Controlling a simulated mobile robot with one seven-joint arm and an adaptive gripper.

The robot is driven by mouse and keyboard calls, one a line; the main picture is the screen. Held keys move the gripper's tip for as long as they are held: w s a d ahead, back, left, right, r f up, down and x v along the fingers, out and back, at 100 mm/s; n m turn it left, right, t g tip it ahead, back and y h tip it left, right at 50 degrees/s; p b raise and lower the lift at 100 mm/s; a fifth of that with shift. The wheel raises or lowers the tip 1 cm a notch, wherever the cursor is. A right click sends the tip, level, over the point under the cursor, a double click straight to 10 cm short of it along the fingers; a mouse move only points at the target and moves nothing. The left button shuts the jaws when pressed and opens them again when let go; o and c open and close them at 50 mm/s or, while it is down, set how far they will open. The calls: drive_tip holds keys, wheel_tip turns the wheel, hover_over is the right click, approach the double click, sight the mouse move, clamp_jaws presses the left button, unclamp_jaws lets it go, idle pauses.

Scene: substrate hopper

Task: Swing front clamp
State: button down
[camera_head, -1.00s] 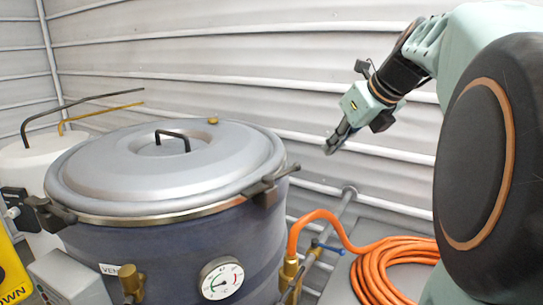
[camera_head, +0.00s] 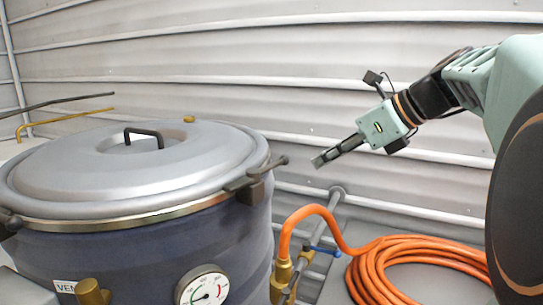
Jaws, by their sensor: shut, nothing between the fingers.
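A large dark blue vessel (camera_head: 140,260) with a round grey lid (camera_head: 110,172) stands at the left. The lid is down and has a black handle (camera_head: 144,132) on top. A dark clamp (camera_head: 256,180) sits on the rim at the vessel's right side, its lever pointing up and to the right. Another clamp (camera_head: 8,222) shows at the left picture edge, partly cut off. My gripper (camera_head: 318,162) is shut and empty, in the air to the right of the right-hand clamp and apart from it.
A coiled orange hose (camera_head: 400,262) lies at the lower right, joined to a brass fitting (camera_head: 283,275) with a blue valve handle (camera_head: 322,249). A dial gauge (camera_head: 205,290) and brass valve (camera_head: 92,291) are on the vessel's front. A corrugated wall (camera_head: 260,60) stands behind.

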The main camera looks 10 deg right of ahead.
sight(284, 162)
drive_tip(key=w+a+f, duration=0.3)
drive_tip(key=w+a, duration=0.3)
drive_tip(key=shift+w+f, duration=0.15)
drive_tip(key=shift+w, duration=0.1)
drive_tip(key=shift+p, duration=0.4)
drive_tip(key=shift+w+a+r+p, duration=0.25)
drive_tip(key=shift+w+a+p, duration=0.15)
drive_tip(key=shift+p, duration=0.25)
drive_tip(key=shift+w+f, duration=0.15)
drive_tip(key=shift+w, duration=0.15)
